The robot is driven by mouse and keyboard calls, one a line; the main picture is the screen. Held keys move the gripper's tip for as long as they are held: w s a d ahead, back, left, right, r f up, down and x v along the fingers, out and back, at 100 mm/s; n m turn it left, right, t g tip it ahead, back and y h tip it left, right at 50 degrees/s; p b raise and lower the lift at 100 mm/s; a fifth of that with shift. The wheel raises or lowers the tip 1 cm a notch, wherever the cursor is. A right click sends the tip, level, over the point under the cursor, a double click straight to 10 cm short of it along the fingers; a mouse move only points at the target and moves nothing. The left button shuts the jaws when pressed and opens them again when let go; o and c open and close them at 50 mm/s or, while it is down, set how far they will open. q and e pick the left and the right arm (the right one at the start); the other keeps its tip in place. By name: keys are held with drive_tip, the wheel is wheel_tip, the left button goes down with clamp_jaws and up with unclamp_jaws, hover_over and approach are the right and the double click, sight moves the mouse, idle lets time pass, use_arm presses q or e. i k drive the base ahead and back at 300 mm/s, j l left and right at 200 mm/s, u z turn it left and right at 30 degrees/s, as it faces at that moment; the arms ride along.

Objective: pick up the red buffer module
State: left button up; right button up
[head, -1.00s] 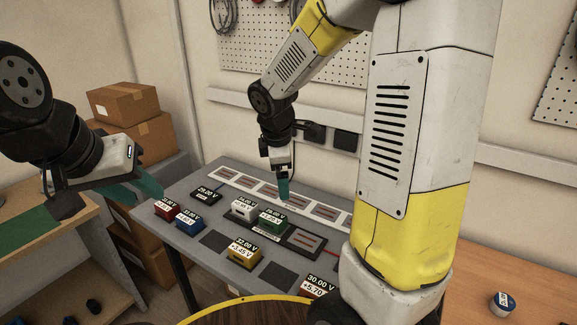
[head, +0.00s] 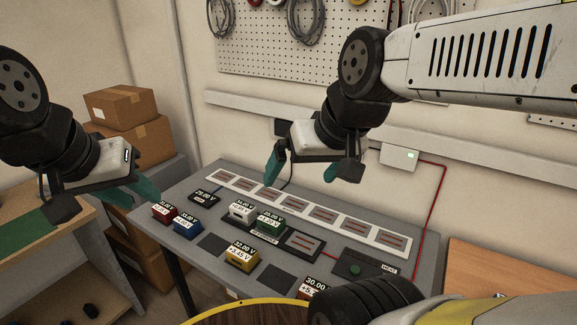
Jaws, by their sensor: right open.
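A small red module (head: 165,212) with a white-on-black voltage label sits at the left end of the grey panel table, just left of a blue module (head: 187,227). My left gripper (head: 138,192) hangs up and to the left of the red module, apart from it. Its teal fingers overlap in the view, so their gap is unclear. My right gripper (head: 302,178) is open and empty, its teal fingers spread above the back part of the table. It is well to the right of the red module and not touching it.
White (head: 242,212), green (head: 269,223) and yellow (head: 242,256) modules stand on the grey table (head: 215,272). A block labelled 30.00 V (head: 313,287) is partly hidden by my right arm. Cardboard boxes (head: 125,107) are stacked at the left. A pegboard (head: 280,50) hangs behind.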

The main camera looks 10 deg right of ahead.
sight(164, 211)
drive_tip(key=i+j, duration=0.55)
drive_tip(key=j, duration=0.3)
drive_tip(key=i+j, duration=0.3)
drive_tip(key=j, duration=0.1)
